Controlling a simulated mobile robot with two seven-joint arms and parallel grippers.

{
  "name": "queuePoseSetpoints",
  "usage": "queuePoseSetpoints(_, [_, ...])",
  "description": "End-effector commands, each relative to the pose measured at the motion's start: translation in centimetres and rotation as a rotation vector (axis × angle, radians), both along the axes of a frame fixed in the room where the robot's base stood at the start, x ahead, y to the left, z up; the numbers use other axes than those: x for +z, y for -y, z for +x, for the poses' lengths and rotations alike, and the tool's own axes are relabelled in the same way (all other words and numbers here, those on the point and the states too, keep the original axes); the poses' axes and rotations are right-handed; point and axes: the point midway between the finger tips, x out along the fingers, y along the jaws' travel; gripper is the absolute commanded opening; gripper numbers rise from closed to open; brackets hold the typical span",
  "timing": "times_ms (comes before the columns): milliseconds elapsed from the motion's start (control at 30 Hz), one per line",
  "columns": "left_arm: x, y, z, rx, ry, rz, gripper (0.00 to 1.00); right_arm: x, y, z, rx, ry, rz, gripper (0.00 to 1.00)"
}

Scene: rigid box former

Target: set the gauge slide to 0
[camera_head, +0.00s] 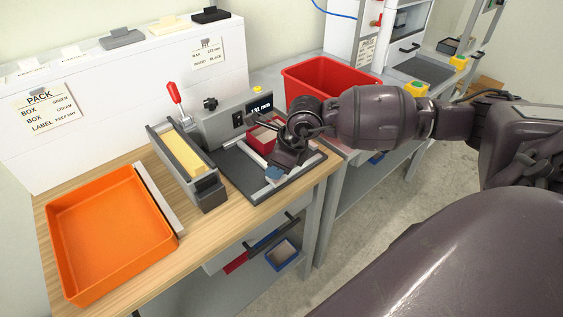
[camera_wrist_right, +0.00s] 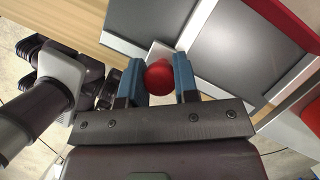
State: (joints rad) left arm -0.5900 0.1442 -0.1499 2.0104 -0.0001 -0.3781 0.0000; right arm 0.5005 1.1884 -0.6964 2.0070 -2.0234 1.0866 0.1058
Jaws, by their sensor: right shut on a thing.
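The gauge has a grey housing (camera_head: 222,124) with a lit display (camera_head: 259,107) that appears to read 131 mm. A dark bed plate (camera_head: 243,178) with light metal rails lies in front of it. My right gripper (camera_head: 273,174) is low over the near right part of this bed. In the right wrist view its two blue fingertips (camera_wrist_right: 158,78) are closed on a round red knob (camera_wrist_right: 158,76). A pale block (camera_wrist_right: 160,50) shows just beyond the knob. The arm hides the knob in the head view. My left gripper is not in view.
A red box (camera_head: 262,137) stands behind my right gripper. A lever press with a yellow strip (camera_head: 182,152) stands left of the bed. An orange tray (camera_head: 108,232) fills the table's left. A larger red bin (camera_head: 330,80) is behind my right arm.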

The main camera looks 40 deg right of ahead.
Motion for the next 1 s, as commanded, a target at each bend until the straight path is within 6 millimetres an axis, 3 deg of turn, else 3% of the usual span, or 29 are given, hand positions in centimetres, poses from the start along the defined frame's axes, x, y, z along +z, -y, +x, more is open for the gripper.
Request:
queuePoseSetpoints(100, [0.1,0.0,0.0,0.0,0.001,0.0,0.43,0.0,-2.6,-0.2,0.006,0.0,0.006,0.0])
queuePoseSetpoints(300, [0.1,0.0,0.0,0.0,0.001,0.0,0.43,0.0,-5.2,-0.4,0.003,0.0,0.004,0.0])
queuePoseSetpoints(667, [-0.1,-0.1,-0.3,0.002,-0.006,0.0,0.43,0.0,-5.6,-0.5,0.001,0.0,0.003,0.0])
queuePoseSetpoints(700, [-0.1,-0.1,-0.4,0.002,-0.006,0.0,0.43,0.0,-5.6,-0.5,0.001,0.0,0.003,0.33])
queuePoseSetpoints(833, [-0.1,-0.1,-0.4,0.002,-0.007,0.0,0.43,0.0,-5.6,-0.5,0.001,0.0,0.003,0.53])
queuePoseSetpoints(1000, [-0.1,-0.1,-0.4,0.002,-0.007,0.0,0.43,0.0,-5.5,-0.5,0.0,0.0,0.001,0.54])
